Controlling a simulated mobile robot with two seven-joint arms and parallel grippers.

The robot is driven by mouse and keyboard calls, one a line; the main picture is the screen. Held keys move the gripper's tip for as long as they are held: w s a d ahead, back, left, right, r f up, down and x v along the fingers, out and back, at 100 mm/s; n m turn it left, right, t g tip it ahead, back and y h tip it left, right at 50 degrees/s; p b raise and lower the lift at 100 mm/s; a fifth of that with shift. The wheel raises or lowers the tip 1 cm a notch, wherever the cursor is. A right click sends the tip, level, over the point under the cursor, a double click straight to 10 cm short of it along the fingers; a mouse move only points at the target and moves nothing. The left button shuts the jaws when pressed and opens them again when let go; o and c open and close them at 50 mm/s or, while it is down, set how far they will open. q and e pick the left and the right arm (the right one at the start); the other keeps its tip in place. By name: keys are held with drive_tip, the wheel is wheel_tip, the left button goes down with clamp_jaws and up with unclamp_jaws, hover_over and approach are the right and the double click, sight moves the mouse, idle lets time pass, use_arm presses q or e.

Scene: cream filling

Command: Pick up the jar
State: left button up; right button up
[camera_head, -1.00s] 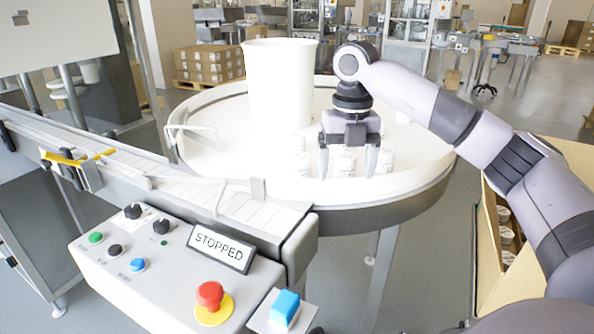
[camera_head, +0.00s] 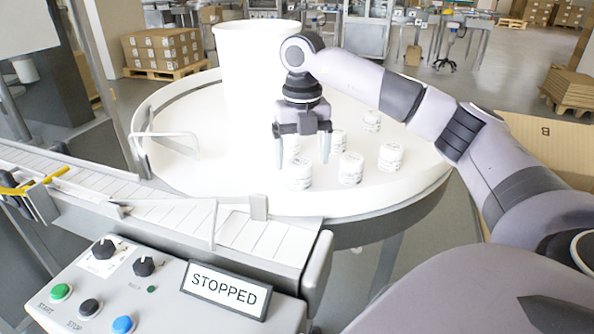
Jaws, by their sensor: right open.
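Several small white jars with printed labels stand upright on the round white table (camera_head: 205,172). One jar (camera_head: 299,176) is at the front, directly below and behind my right gripper (camera_head: 302,160). Another jar (camera_head: 350,169) stands just right of it, and one more jar (camera_head: 390,157) is farther right. My right gripper points down with its two fingers spread apart and nothing held between them. The fingers overlap the front jar's top in the picture; I cannot tell whether they touch it. My left gripper is out of view.
A large white cylinder (camera_head: 252,75) rises from the table behind the gripper. A conveyor (camera_head: 175,213) with a guide rail meets the table at the front left. A control panel with a "STOPPED" sign (camera_head: 226,290) is in front. A cardboard box (camera_head: 552,150) is at right.

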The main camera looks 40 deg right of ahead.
sight(300, 162)
drive_tip(key=f, duration=0.4)
drive_tip(key=shift+w+d+f, duration=0.1)
drive_tip(key=shift+w+f, duration=0.1)
drive_tip(key=shift+f, duration=0.1)
drive_tip(key=c, duration=1.2)
drive_tip(key=shift+o, duration=0.2)
drive_tip(key=shift+r, duration=0.1)
